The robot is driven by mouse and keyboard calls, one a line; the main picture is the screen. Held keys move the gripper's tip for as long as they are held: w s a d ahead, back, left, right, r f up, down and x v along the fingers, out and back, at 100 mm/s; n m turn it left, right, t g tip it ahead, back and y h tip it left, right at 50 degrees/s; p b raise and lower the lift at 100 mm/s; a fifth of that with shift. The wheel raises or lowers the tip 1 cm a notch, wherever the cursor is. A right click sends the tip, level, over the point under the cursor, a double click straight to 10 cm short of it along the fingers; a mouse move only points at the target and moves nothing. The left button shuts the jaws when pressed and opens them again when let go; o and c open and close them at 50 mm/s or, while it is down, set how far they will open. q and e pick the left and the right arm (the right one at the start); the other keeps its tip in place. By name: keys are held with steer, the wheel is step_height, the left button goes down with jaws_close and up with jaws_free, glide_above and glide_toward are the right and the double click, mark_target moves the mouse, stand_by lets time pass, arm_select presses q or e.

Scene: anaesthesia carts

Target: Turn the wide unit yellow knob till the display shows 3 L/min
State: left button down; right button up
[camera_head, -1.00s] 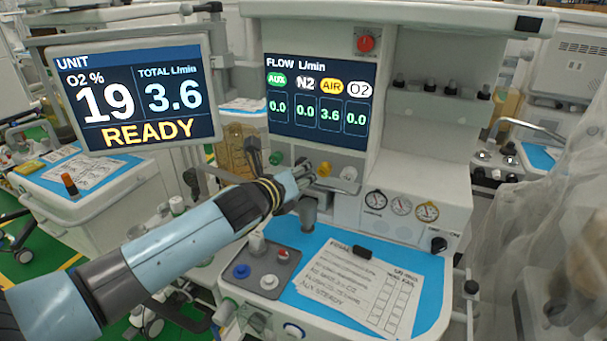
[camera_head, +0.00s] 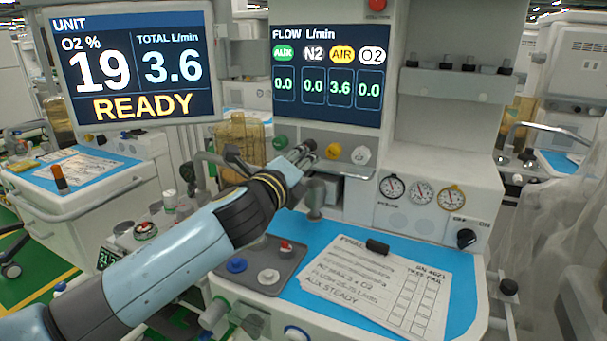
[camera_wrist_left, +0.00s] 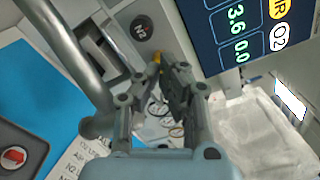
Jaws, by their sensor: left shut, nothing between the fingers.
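The wide unit's flow display (camera_head: 327,75) reads AUX 0.0, N2 0.0, AIR 3.6 and O2 0.0. The yellow knob (camera_head: 333,151) is on the panel below it, between my gripper and a white knob (camera_head: 360,155). My left gripper (camera_head: 306,150) is shut and empty, just left of the yellow knob in the head view. In the left wrist view, a bit of yellow (camera_wrist_left: 157,60) shows at the fingertips, mostly hidden by the fingers. I cannot tell whether they touch it. My right gripper is not in view.
A green knob (camera_head: 280,142) and the N2 knob (camera_wrist_left: 141,27) are close by on the panel. The UNIT screen (camera_head: 133,65) reads O2 19 %, total 3.6 L/min, READY. Gauges (camera_head: 421,192) are at the right. A paper sheet (camera_head: 375,285) lies on the blue worktop.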

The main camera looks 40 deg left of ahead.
arm_select(q)
steer(key=x, duration=0.6)
steer(key=shift+r, duration=0.15)
steer(key=shift+w, duration=0.3)
steer(key=shift+w+d+f, duration=0.1)
steer(key=shift+d+f, duration=0.2)
stand_by(0.3)
steer(key=shift+d+r+p, duration=0.1)
steer(key=shift+r+p, duration=0.1)
steer(key=shift+p, duration=0.3)
stand_by(0.5)
steer(key=shift+r, duration=0.15)
steer(key=shift+r, duration=0.15)
steer(key=shift+a+p+v, duration=0.15)
steer(key=shift+p+v, duration=0.05)
steer(key=shift+v, duration=1.3)
steer(key=shift+a+p+v, duration=0.2)
steer(key=shift+v, duration=1.25)
